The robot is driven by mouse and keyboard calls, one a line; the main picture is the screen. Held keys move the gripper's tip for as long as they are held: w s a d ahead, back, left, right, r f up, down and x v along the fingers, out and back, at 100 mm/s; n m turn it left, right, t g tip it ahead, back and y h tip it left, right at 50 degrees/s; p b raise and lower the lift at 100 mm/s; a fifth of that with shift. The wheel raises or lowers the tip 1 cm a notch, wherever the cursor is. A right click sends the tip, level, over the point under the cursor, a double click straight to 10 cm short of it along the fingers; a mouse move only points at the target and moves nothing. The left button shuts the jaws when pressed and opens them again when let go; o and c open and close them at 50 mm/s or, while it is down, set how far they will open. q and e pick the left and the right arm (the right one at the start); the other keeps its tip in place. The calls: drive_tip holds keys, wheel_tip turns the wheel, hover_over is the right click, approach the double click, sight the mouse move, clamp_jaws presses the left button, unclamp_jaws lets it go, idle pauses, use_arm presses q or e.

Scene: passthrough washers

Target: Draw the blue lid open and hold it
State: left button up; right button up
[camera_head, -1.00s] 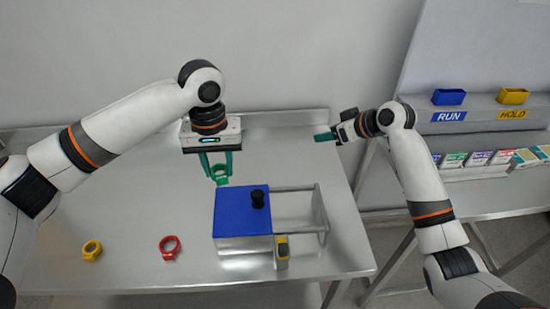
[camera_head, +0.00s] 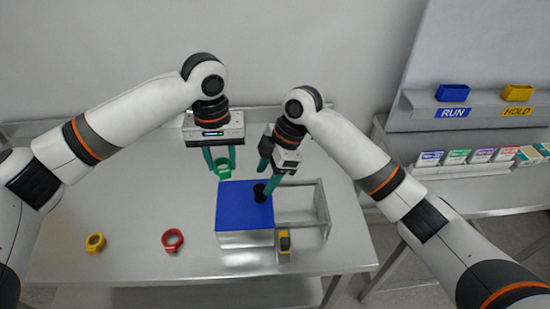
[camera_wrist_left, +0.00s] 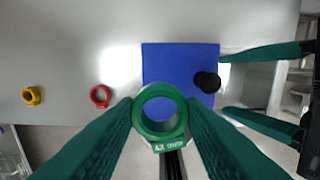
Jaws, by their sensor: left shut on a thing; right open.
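The blue lid (camera_head: 243,205) covers the left part of a metal box on the table, with a black knob (camera_head: 259,193) near its right edge. In the left wrist view the lid (camera_wrist_left: 178,75) and knob (camera_wrist_left: 207,82) show from above. My left gripper (camera_head: 222,167) is shut on a green ring (camera_wrist_left: 160,114), held above the table by the lid's far edge. My right gripper (camera_head: 266,180) is open, its green fingers close to the knob. In the left wrist view its fingers (camera_wrist_left: 232,85) point at the knob from the right, one on each side; contact is unclear.
A red ring (camera_head: 172,240) and a yellow ring (camera_head: 95,242) lie on the table at the left. A metal rail frame (camera_head: 300,205) extends right of the lid. A yellow-and-dark item (camera_head: 284,240) sits at the box front.

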sight(261, 187)
drive_tip(key=x, duration=0.5)
drive_tip(key=shift+a+f, duration=0.15)
drive_tip(key=shift+f, duration=0.25)
drive_tip(key=shift+c, duration=0.3)
drive_tip(key=c, duration=1.1)
drive_tip(key=d, duration=1.1)
drive_tip(key=shift+d, duration=0.2)
drive_tip(key=shift+r, duration=0.1)
